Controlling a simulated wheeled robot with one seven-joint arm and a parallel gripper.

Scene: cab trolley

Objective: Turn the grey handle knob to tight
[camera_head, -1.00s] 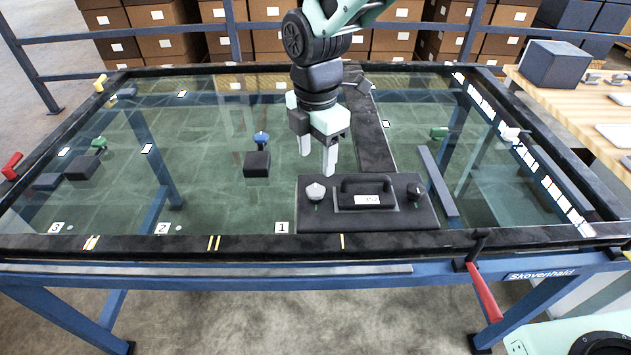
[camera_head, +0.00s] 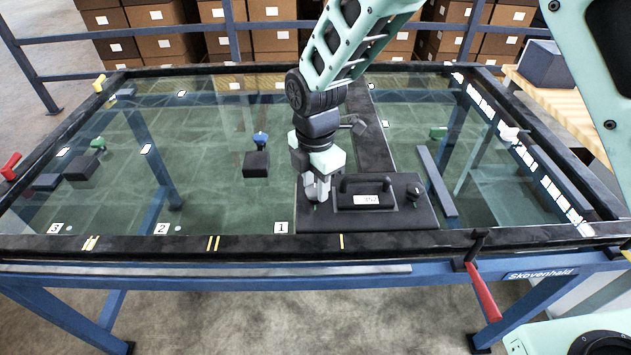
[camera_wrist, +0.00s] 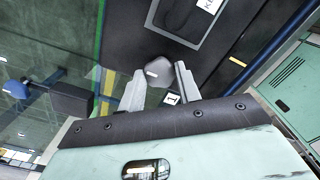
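The grey handle knob (camera_wrist: 159,71) shows in the wrist view between my two fingertips, with a small white mark on its top. It sits at the left end of a black plate (camera_head: 350,220) on the glass table. In the head view my fingers mostly hide it. My gripper (camera_head: 317,192) is down at the knob, and in the wrist view its fingers (camera_wrist: 160,82) stand apart, one on each side. They look open around the knob; I cannot tell whether either finger touches it.
The plate also has a black bar handle (camera_head: 366,183) with a white label and a black knob (camera_head: 413,192) on its right. A dark block with a blue knob (camera_head: 257,163) lies to the left. A red lever (camera_head: 483,292) hangs at the front edge.

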